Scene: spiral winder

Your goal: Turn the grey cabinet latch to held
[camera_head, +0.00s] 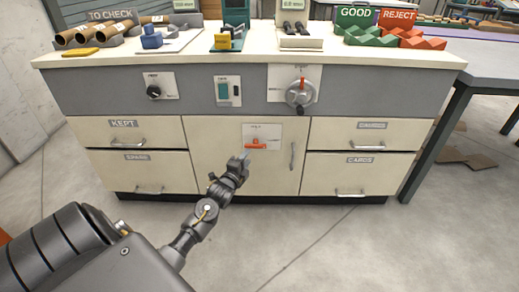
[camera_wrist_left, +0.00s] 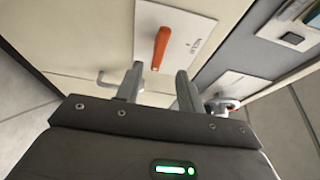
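The latch is an orange bar handle (camera_head: 256,145) on a white plate (camera_head: 273,130) on the middle cabinet door; no grey latch bar shows there. The bar lies about level in the head view. In the left wrist view the orange handle (camera_wrist_left: 161,46) stands just beyond the fingertips, between their lines. My left gripper (camera_head: 244,160) is in front of the door, just below and left of the handle. In the left wrist view the gripper (camera_wrist_left: 158,80) is open, its fingers apart with nothing between them. Plate lettering is too small to read. My right gripper is out of view.
A vertical door pull (camera_head: 292,156) is right of the latch. Drawers with handles flank the door. Above are a black knob (camera_head: 154,91), a teal switch (camera_head: 223,90) and a round grey dial (camera_head: 300,94). The worktop (camera_head: 270,55) carries trays and tubes. The floor in front is clear.

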